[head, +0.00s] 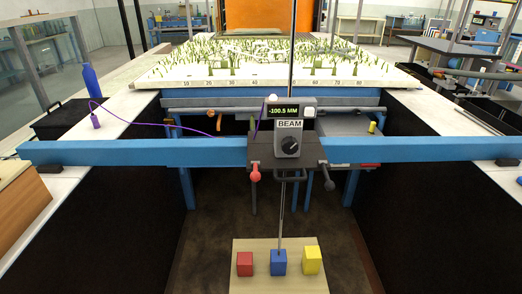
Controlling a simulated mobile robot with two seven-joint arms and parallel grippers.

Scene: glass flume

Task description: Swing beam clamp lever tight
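A blue beam (190,151) spans the flume from wall to wall. A dark carriage (288,153) sits on it near the middle. Its grey box (290,130) is labelled BEAM, has a dial and reads -100.5 MM. A lever with a red knob (255,174) hangs down at the carriage's lower left. A dark lever or knob (328,182) hangs at the lower right. Nothing on them is labelled, and I cannot tell whether either is tight. A thin rod (281,212) runs down from the carriage to the blue block (278,262). Neither gripper is in view.
A pale board (265,284) below bears a red block (245,264), the blue block and a yellow block (312,260). A purple cable (160,125) runs to the carriage from the left. A planted scale bed (265,68) lies behind.

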